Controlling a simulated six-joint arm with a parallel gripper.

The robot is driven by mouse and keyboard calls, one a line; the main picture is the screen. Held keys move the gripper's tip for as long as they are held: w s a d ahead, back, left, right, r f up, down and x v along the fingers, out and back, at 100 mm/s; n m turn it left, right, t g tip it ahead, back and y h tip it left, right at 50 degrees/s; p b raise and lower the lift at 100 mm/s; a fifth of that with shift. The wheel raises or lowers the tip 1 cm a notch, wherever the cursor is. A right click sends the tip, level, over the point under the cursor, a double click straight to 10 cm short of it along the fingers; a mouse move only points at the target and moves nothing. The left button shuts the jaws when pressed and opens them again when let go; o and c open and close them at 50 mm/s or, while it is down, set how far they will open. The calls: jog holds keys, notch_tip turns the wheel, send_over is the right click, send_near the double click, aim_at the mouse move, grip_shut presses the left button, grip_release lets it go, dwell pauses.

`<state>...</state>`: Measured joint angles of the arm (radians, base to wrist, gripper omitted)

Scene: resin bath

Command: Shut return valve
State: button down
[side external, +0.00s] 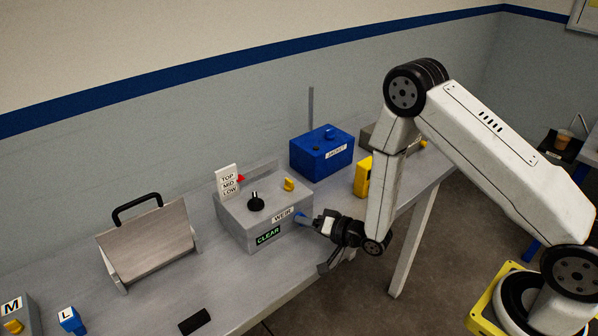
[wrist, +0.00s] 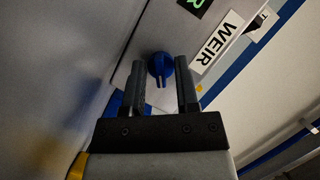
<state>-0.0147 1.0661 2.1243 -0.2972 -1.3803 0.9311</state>
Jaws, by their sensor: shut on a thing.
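A grey box labelled WEIR (side external: 265,210) stands on the bench, with a green CLEAR sign on its front. A blue knob (side external: 301,219) sticks out of the front, right of the sign. In the wrist view the blue knob (wrist: 161,67) sits between my two dark fingers, its narrow grip pointing toward my gripper. My gripper (side external: 316,223) reaches in from the right and is shut on the knob; the contact itself is hard to see. No label naming a return valve is readable.
On the WEIR box are a black knob (side external: 256,202), a yellow knob (side external: 289,184) and a TOP/MID/LOW plate (side external: 228,181) with a red pointer. A blue JACKET box (side external: 321,152) and a yellow object (side external: 362,177) stand behind; a handled grey panel (side external: 150,240) stands left.

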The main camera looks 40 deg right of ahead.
jog(key=c, duration=0.7)
grip_release()
jog(key=shift+s, duration=0.1)
jog(key=shift+v, duration=3.85)
